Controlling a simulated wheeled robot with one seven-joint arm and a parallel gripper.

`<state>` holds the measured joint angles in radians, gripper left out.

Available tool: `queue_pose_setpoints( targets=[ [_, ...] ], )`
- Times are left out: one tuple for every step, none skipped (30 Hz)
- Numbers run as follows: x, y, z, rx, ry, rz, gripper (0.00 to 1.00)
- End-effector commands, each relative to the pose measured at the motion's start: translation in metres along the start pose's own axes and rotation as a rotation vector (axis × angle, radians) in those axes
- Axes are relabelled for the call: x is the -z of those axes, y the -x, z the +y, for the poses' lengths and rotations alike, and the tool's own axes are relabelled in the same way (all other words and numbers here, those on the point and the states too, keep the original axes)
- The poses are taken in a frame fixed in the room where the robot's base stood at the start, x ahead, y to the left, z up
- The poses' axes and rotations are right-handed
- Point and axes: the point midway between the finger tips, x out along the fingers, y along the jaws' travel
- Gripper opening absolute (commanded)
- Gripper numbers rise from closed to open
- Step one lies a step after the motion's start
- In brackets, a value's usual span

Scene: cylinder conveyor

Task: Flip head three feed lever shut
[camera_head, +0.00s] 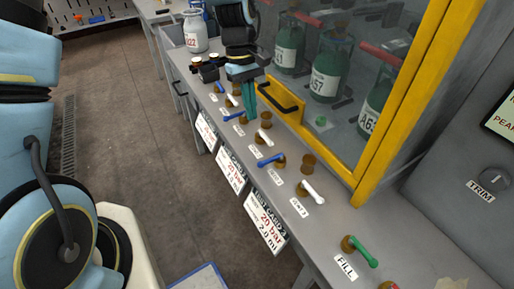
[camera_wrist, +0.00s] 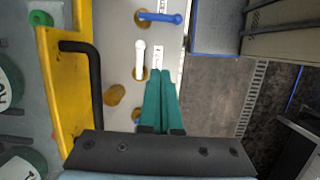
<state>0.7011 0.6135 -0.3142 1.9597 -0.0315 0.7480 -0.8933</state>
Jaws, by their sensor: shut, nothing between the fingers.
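A row of small levers on brass bases runs along the grey bench (camera_head: 352,219). Blue levers show in the head view at the far part (camera_head: 234,116) and middle (camera_head: 268,161). White levers show at the middle (camera_head: 264,137) and nearer (camera_head: 312,191). Their small labels are too blurred to tell which is the head three feed lever. My gripper (camera_head: 250,118) is shut and empty, with green fingers pointing down near the far blue lever. In the wrist view my gripper (camera_wrist: 161,74) has its tips just right of a white lever (camera_wrist: 140,58); a blue lever (camera_wrist: 160,17) lies sideways beyond.
A yellow-framed glass cabinet (camera_head: 405,95) with a black handle (camera_head: 276,97) and green cylinders (camera_head: 325,75) stands along the right. A green FILL lever (camera_head: 361,250) is at the near end. Cards hang off the bench's left edge.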

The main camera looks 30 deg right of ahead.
Motion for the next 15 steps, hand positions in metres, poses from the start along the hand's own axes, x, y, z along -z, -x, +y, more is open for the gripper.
queue_pose_setpoints(
  targets=[
    [0.000,0.000,0.000,0.000,0.000,0.000,0.00],
    [0.000,0.000,-0.001,0.000,0.000,0.000,0.00],
    [0.000,0.000,-0.001,0.000,0.000,0.000,0.00],
    [0.000,0.000,-0.001,0.000,0.000,0.000,0.00],
    [0.000,0.000,-0.001,0.000,0.000,0.000,0.00],
    [0.000,-0.001,-0.001,0.001,0.000,0.000,0.00],
    [0.000,-0.002,-0.001,0.001,0.000,0.000,0.00],
    [0.000,-0.004,-0.001,0.002,0.000,-0.001,0.00],
    [0.000,-0.007,-0.002,0.003,0.000,-0.002,0.00],
    [0.000,-0.011,-0.002,0.003,-0.001,-0.002,0.00],
    [0.000,-0.014,-0.002,0.003,-0.001,-0.002,0.00],
    [0.000,-0.020,-0.002,0.004,-0.002,-0.003,0.00],
    [-0.001,-0.025,-0.002,0.004,-0.002,-0.003,0.00],
    [-0.001,-0.031,-0.002,0.004,-0.001,-0.004,0.00],
    [-0.001,-0.039,-0.002,0.004,0.000,-0.004,0.00]
  ],
)
